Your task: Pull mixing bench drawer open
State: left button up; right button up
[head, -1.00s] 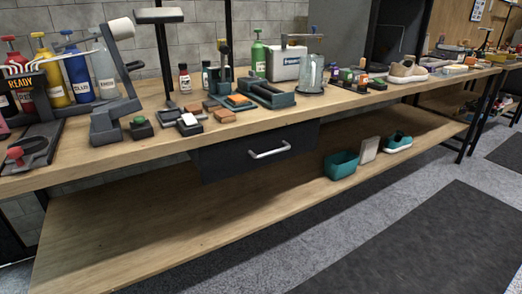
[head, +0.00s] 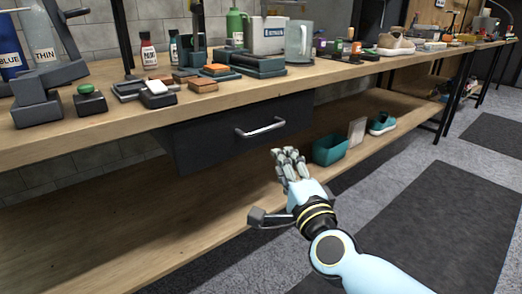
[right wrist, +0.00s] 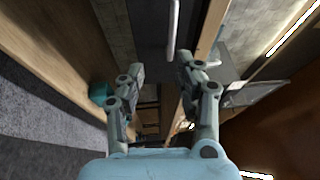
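The mixing bench drawer (head: 205,145) has a dark front under the wooden bench top and looks closed. Its silver bar handle (head: 262,128) runs across the front. My right gripper (head: 287,155) is just below and to the right of the handle, apart from it, with its fingers pointing toward the bench. In the right wrist view, my right gripper (right wrist: 160,68) has its two fingers spread with nothing between them. The handle (right wrist: 173,30) shows beyond the fingertips, against the dark drawer front (right wrist: 150,22). My left gripper is not in view.
Open floor lies in front of the bench.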

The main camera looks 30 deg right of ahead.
aim_at(266, 129)
jog(key=shift+m+t+h, duration=0.4)
jog(key=shift+m+t, duration=0.1)
jog(key=x, duration=0.3)
jog(key=b+x, duration=0.1)
jog(key=x, duration=0.7)
jog(key=shift+w+a+r, duration=0.1)
jog(key=shift+a+r, duration=0.05)
jog(key=shift+r, duration=0.25)
jog(key=shift+w+r, duration=0.1)
jog(key=shift+w, duration=0.4)
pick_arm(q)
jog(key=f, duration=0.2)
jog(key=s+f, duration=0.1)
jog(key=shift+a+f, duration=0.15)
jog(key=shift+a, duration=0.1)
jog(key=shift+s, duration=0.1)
pick_arm(e)
grip_shut()
